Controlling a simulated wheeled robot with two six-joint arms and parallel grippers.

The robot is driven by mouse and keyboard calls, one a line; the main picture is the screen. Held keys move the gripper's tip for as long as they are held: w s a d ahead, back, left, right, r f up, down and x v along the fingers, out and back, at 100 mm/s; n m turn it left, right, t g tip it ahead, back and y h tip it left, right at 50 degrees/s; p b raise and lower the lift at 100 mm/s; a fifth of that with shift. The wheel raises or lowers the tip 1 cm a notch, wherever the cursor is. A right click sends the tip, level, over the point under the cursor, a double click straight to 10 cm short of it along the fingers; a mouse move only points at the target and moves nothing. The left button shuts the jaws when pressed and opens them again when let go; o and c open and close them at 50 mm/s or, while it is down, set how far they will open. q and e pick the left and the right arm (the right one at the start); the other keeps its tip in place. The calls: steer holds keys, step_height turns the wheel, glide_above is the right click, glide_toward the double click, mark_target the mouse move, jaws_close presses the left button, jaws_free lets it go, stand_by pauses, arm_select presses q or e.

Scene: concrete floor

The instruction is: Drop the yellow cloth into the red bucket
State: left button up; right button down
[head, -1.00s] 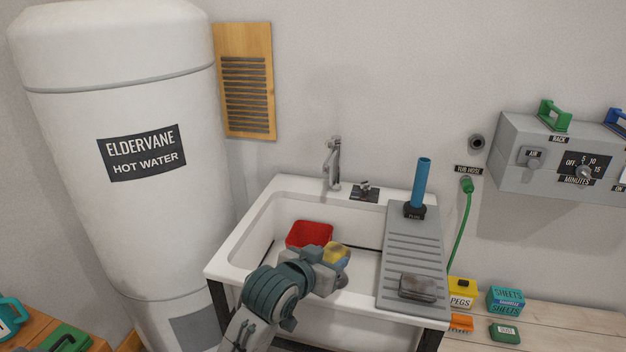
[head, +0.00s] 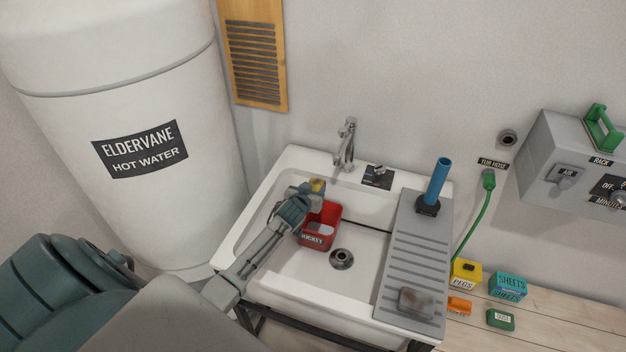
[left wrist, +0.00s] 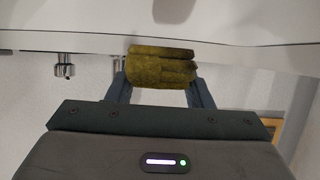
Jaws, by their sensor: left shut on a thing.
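The red bucket (head: 321,234) stands in the white sink and has a label on its front. Something pale shows inside it. My left gripper (head: 312,188) is over the sink at the bucket's back left edge. In the left wrist view the folded cloth (left wrist: 160,68) sits between the two fingers. Whether the cloth is directly over the bucket's opening is hard to tell. My right gripper is not in view.
The white sink (head: 275,262) has a faucet (head: 346,143) at the back and a drain (head: 341,259). A grey ribbed drainboard (head: 408,255) on the right holds a blue upright cylinder (head: 437,182) and a grey block (head: 415,300). A water heater (head: 130,210) stands left.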

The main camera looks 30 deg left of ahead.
arm_select(q)
steer(key=shift+s+d+f+b, duration=0.1)
steer(key=shift+s+f+b, duration=0.05)
steer(key=shift+f+b, duration=0.45)
step_height(320, 180, down, 5)
steer(key=b, duration=0.3)
steer(key=shift+r+b, duration=0.2)
steer(key=shift+b, duration=0.2)
steer(key=o, duration=1)
